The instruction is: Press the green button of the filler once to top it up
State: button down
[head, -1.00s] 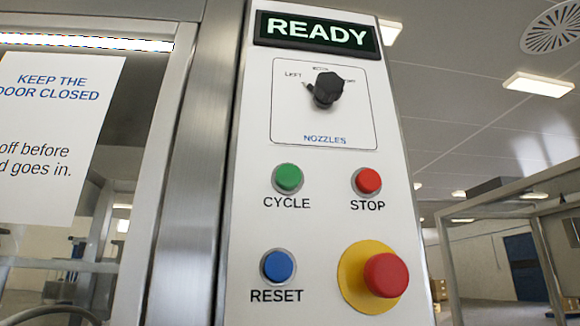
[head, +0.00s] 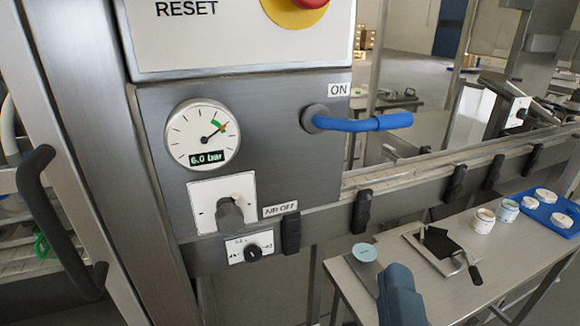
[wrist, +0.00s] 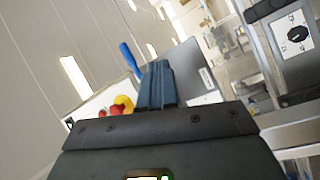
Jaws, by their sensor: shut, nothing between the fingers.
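The green CYCLE button is out of the head view now, and I cannot make it out in the wrist view. The lower edge of the filler's white control panel (head: 240,45) shows at the top of the head view, with the RESET label and part of the red emergency button (head: 312,3) on its yellow base. In the wrist view the small, tilted panel shows a red-and-yellow emergency button (wrist: 123,104). My gripper (head: 396,272) is at the bottom of the head view, right of and below the panel. Its blue-grey fingers (wrist: 157,70) are together and empty.
Below the panel are a pressure gauge (head: 203,134) reading 6.0 bar, a grey air knob (head: 230,215) and a blue lever (head: 365,123) by an ON label. A bench (head: 350,290) with jars and a blue tray (head: 550,212) stands at the right.

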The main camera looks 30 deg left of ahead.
jog(key=s+a+r+t+h+p, duration=0.1)
jog(key=s+a+r, duration=0.1)
jog(key=r, duration=0.9)
jog(key=s+a+r+t+h+p, duration=0.1)
jog(key=a+r, duration=0.4)
jog(key=r, duration=0.7)
jog(key=s+a+r+t+h+p, duration=0.1)
jog(key=s+a+r, duration=0.3)
jog(key=r, duration=0.8)
jog(key=shift+s+r+m+t+p, duration=0.15)
jog(key=shift+s+m+t+p, duration=0.25)
jog(key=shift+t+p, duration=0.35)
jog(key=shift+w+a, duration=0.1)
jog(key=shift+a, duration=0.05)
jog(key=w+a+b, duration=0.1)
jog(key=w+a, duration=0.4)
jog(key=a, duration=0.1)
jog(key=shift+w+a+b, duration=0.3)
jog(key=shift+w+b, duration=0.05)
jog(key=shift+b, duration=0.05)
jog(key=shift+w+a, duration=0.15)
jog(key=shift+w+a, duration=0.1)
jog(key=shift+a, duration=0.05)
